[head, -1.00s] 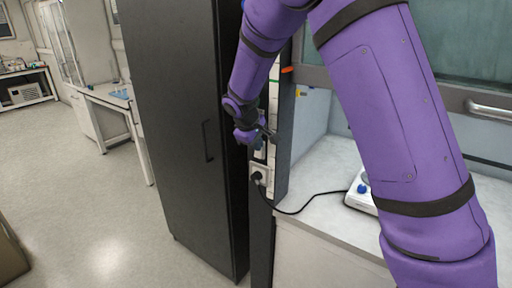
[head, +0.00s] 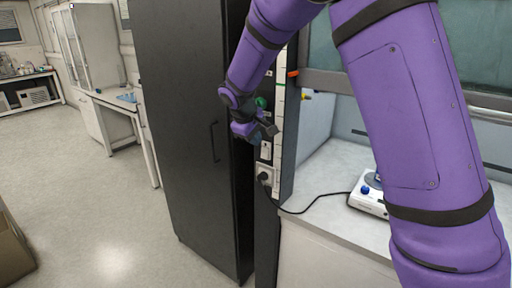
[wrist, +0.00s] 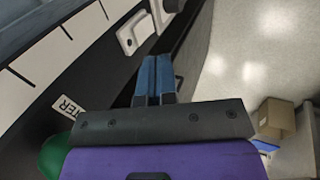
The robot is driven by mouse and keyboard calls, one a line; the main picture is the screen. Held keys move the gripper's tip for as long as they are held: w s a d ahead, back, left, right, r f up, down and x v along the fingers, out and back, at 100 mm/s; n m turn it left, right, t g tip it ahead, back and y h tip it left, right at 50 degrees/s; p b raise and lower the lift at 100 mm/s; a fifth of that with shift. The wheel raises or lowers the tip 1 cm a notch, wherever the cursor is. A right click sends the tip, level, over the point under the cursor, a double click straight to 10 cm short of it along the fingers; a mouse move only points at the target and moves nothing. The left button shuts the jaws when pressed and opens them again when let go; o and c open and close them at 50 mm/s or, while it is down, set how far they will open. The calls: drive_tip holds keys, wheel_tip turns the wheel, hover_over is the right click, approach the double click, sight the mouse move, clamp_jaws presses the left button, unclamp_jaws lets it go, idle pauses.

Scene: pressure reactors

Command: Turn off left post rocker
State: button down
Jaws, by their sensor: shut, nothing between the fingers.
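In the wrist view the rocker plate (wrist: 135,33) shows at the top, slightly beyond the fingertips. My gripper (head: 270,132) is in front of the post, just above the rocker in the head view. In the wrist view its blue fingers (wrist: 154,66) are together and empty, pointing toward the side of the plate. Whether they touch it, and which way the rocker is tipped, I cannot tell.
A socket (head: 266,174) with a black plug is below the rocker; its cable runs to a white stirrer (head: 368,203) on the bench. A green knob (head: 261,102) is above my gripper. A tall dark cabinet (head: 185,130) stands close on the left. Floor is open further left.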

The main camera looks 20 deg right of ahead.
wheel_tip(320, 180, up, 6)
drive_tip(key=shift+s+a, duration=0.35)
drive_tip(key=shift+a, duration=0.1)
drive_tip(key=shift+r, duration=0.15)
drive_tip(key=s+d+r+m+y, duration=0.15)
drive_tip(key=s+d+r, duration=0.25)
drive_tip(key=s, duration=0.4)
drive_tip(key=s+d+r+m+y, duration=0.1)
drive_tip(key=s+d+r+m, duration=0.15)
drive_tip(key=s+r, duration=0.45)
drive_tip(key=s+d+f+m+t, duration=0.1)
drive_tip(key=s, duration=1)
drive_tip(key=s+d+f+m+t+y, duration=0.1)
drive_tip(key=s+m, duration=0.1)
drive_tip(key=s, duration=0.9)
drive_tip(key=shift+s+f, duration=0.15)
drive_tip(key=shift+f, duration=0.2)
